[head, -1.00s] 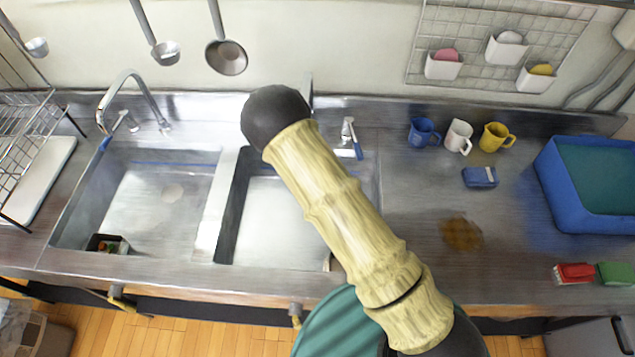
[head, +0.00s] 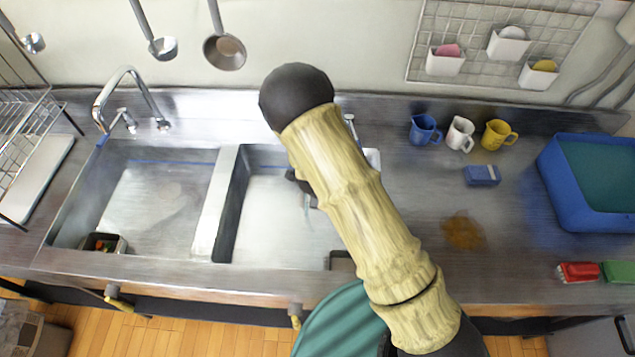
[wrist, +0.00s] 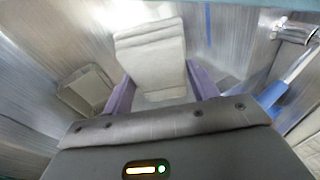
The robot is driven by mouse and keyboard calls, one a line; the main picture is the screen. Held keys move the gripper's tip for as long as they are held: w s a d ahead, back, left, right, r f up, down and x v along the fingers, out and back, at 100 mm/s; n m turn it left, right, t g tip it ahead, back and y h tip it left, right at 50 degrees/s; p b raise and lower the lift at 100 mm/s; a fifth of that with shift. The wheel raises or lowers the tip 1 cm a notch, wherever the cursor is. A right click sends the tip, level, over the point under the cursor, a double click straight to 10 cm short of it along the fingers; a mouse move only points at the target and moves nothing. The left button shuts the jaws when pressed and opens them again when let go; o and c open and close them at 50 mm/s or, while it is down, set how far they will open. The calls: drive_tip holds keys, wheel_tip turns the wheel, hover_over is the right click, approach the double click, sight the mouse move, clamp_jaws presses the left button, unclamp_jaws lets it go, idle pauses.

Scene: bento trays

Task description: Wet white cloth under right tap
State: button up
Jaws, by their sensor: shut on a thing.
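The white cloth (wrist: 150,48) is a pale, folded pad in the wrist view. My gripper (wrist: 160,84), with purple fingers, is shut on its near end. In the head view my arm crosses the right sink basin and hides most of my gripper and the cloth; a small dark part of the gripper shows left of the arm. The right tap's handle (head: 350,125) shows behind the arm, its spout hidden. In the wrist view a metal tap part (wrist: 296,30) is at the upper right, apart from the cloth. I cannot tell whether water reaches the cloth.
The left basin has its own tap (head: 130,85) and a small black box (head: 103,244). A divider (head: 216,205) separates the basins. Right of the sink are several mugs (head: 460,134), a blue sponge (head: 481,176), a brown stain (head: 463,232) and a blue tub (head: 560,185).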

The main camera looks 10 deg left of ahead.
drive_tip(key=shift+s+d+b, duration=0.55)
drive_tip(key=shift+s+d, duration=0.2)
drive_tip(key=shift+s, duration=0.3)
drive_tip(key=shift+s+d+r, duration=0.1)
idle(0.8)
drive_tip(key=s+d+r, duration=0.2)
drive_tip(key=s+r, duration=0.2)
drive_tip(key=shift+d, duration=0.4)
drive_tip(key=shift+f, duration=0.1)
idle(0.9)
